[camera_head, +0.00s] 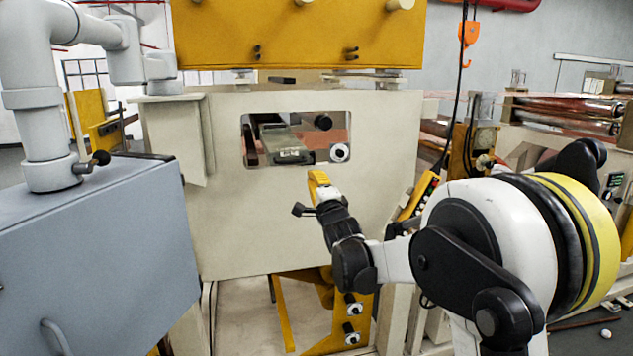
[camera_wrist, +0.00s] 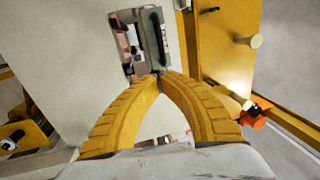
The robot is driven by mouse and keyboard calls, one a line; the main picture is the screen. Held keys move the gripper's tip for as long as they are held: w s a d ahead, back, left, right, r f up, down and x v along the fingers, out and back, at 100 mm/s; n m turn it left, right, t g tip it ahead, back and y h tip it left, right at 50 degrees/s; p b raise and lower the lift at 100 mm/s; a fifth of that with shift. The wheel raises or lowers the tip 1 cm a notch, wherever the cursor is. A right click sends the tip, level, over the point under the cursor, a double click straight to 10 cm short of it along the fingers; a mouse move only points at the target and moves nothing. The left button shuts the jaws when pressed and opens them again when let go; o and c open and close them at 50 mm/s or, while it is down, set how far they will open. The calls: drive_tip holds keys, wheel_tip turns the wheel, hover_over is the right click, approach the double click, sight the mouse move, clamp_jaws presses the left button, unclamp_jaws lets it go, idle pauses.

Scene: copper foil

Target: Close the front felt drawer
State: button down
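The front felt drawer appears to be the grey-green box (camera_head: 287,146) with a handle on its front, in the rectangular opening of the beige panel. It sticks out of the opening a little; how far is hard to tell. In the wrist view the grey drawer (camera_wrist: 154,40) with its dark handle lies just beyond my fingertips. My gripper (camera_head: 317,176) is below and right of the drawer in the head view, in front of the panel. In the wrist view its yellow fingers (camera_wrist: 160,74) meet at the tips, with nothing seen between them. Contact with the drawer cannot be told.
The beige panel (camera_head: 300,220) surrounds the opening, with a yellow housing (camera_head: 300,35) above. A grey cabinet (camera_head: 90,240) with a pipe stands at left. An orange hook (camera_head: 468,35) and a yellow control pendant (camera_head: 418,196) hang at right. Copper rollers (camera_head: 565,112) lie farther right.

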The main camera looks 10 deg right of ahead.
drive_tip(key=w+r+p, duration=0.1)
drive_tip(key=w, duration=0.6)
drive_tip(key=shift+r+p, duration=0.15)
drive_tip(key=shift+p, duration=0.25)
drive_tip(key=shift+w+a, duration=0.1)
